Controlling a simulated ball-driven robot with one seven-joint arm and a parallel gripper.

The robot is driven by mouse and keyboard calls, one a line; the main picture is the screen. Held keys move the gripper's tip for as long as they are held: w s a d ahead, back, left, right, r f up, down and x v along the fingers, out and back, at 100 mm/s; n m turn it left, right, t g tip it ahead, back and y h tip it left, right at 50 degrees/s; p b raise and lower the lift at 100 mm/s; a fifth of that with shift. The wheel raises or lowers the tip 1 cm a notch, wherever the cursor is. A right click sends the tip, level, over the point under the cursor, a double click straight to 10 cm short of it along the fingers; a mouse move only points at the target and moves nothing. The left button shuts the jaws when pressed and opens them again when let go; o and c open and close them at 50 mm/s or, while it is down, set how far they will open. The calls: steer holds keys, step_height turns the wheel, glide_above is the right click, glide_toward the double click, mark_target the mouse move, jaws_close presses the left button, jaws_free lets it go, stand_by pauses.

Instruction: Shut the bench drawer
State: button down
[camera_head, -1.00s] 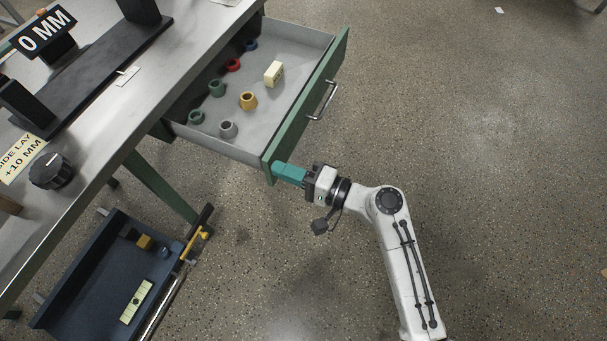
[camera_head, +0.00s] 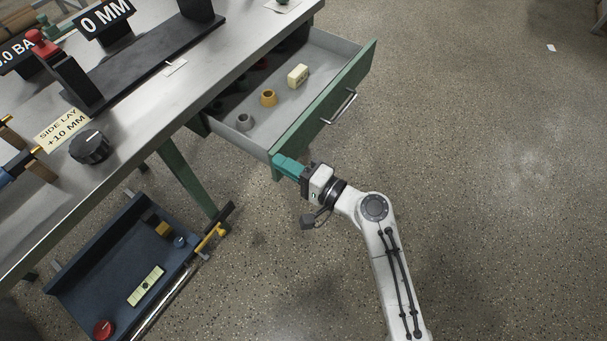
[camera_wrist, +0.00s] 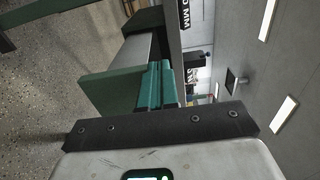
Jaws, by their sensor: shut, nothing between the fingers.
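The bench drawer (camera_head: 268,137) is partly open under the grey bench top (camera_head: 165,95). Its green front (camera_head: 325,98) has a metal bar handle (camera_head: 341,106). A grey ring, a yellow ring and a cream block sit inside; darker rings lie in shadow under the bench. My gripper (camera_head: 279,162) is shut and empty, its teal fingers at the near lower corner of the drawer front, on the outer side. In the wrist view, the teal fingers (camera_wrist: 155,85) appear against or very close to the green drawer front (camera_wrist: 112,90); contact is hard to confirm.
A dark blue tray (camera_head: 95,262) with small parts and a yellow-handled rod stands low at the left. A green bench leg (camera_head: 188,180) rises near it. A black knob (camera_head: 90,147) sits on the bench top.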

steer(key=b, duration=0.7)
glide_toward(208, 118)
steer(key=w+a+r, duration=0.1)
steer(key=a+r, duration=0.2)
steer(key=a, duration=0.3)
steer(key=shift+w+a+r+b, duration=0.15)
steer(key=shift+w+r+b, duration=0.2)
steer(key=shift+w+b, duration=0.25)
steer(key=shift+w+r, duration=0.1)
